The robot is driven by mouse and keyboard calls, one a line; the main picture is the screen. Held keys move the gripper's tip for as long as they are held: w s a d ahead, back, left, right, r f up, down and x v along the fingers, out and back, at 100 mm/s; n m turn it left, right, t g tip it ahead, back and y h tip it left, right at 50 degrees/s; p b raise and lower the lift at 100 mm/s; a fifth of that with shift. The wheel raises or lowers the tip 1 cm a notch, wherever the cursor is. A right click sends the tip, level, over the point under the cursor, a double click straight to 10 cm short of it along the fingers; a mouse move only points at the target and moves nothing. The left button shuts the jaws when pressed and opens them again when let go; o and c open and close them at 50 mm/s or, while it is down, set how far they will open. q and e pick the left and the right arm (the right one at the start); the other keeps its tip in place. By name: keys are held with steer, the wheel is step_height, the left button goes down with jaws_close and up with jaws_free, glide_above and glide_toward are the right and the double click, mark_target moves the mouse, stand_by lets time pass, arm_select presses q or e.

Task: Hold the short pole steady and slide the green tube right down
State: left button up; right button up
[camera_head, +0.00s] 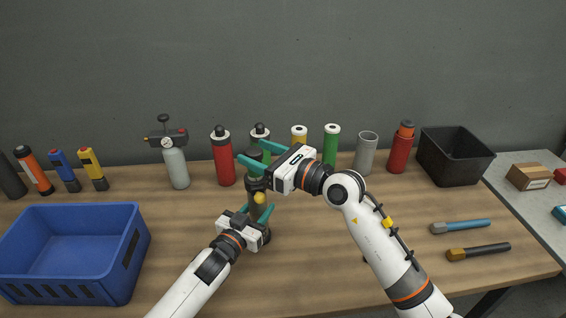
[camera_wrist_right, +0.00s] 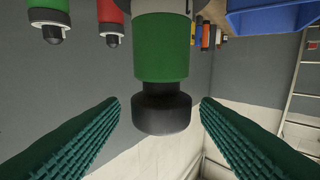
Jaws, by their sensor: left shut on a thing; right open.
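The green tube (camera_wrist_right: 162,48) stands upright in the right wrist view, which shows the scene upside down. A black end piece (camera_wrist_right: 162,108) sticks out above it. My right gripper (camera_head: 250,151) is open, its teal fingers on either side of the black end with gaps. In the head view the right gripper and its fingers hide most of the tube. My left gripper (camera_head: 260,213) is lower and shut on the dark short pole, near the table. A yellow knob (camera_head: 260,198) shows just above the left gripper. How far down the tube sits cannot be told.
A red bottle (camera_head: 222,160), a grey cylinder with a gauge (camera_head: 176,166), a white-topped green cylinder (camera_head: 332,143) and others line the table's back. A blue crate (camera_head: 125,262) stands left, a black bin (camera_head: 480,165) right.

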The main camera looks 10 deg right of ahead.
steer(key=v, duration=0.8)
steer(key=shift+s+d, duration=0.2)
steer(key=shift+d, duration=0.05)
steer(key=shift+c, duration=0.6)
